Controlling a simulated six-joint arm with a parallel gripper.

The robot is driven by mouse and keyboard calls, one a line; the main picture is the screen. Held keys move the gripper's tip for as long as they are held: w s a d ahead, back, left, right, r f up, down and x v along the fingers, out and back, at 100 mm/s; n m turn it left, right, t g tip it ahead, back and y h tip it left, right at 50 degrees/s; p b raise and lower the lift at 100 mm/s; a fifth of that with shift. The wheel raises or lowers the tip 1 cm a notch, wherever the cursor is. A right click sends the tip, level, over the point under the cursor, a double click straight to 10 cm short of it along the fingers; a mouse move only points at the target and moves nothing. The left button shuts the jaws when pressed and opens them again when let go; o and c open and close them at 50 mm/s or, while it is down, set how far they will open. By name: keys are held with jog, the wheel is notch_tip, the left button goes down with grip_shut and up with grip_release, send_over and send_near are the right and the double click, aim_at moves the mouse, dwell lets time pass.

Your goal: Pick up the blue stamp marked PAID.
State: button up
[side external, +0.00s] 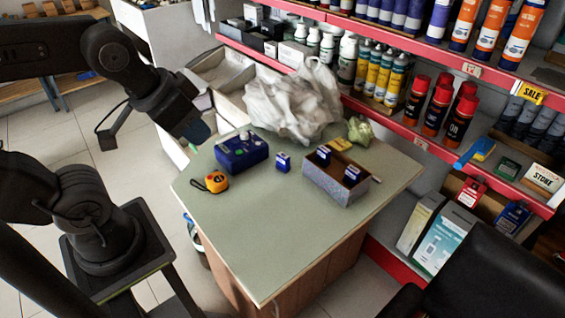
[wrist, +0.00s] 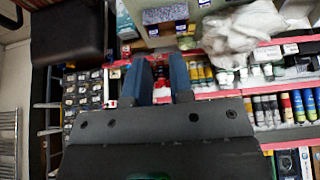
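Several blue stamps show in the side external view. One blue stamp (side external: 283,162) stands alone on the green-topped table (side external: 262,225). Two more, a rear blue stamp (side external: 322,156) and a front blue stamp (side external: 350,176), are at the open speckled box (side external: 345,193) to its right. Lettering is too small to read, so I cannot tell which is marked PAID. My gripper (side external: 197,133) is high beyond the table's left corner, apart from every stamp. In the wrist view its two blue fingers (wrist: 160,65) stand apart with nothing seen between them.
A blue box-shaped device (side external: 242,153) and a yellow tape measure (side external: 216,182) sit left of the lone stamp. A crumpled white bag (side external: 294,105) and a small green bag (side external: 360,130) lie behind. Red-edged shelves (side external: 420,138) line the back. The table's front is clear.

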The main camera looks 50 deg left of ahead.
jog(key=o, duration=0.7)
jog(key=n+g+y, duration=0.2)
jog(key=n+g, duration=0.4)
jog(key=n, duration=1.4)
send_over(283, 162)
jog(key=w, duration=0.1)
notch_tip(283, 162, down, 22)
jog(key=f, duration=0.8)
jog(key=shift+w+a+f, duration=0.1)
jog(key=shift+a+f, duration=0.1)
jog(key=shift+a, duration=0.05)
jog(key=shift+a+f, duration=0.15)
jog(key=shift+f, duration=0.8)
jog(key=shift+a+f, duration=0.2)
jog(key=shift+f, duration=0.7)
jog(key=shift+a+f, duration=0.15)
jog(key=shift+f, duration=0.8)
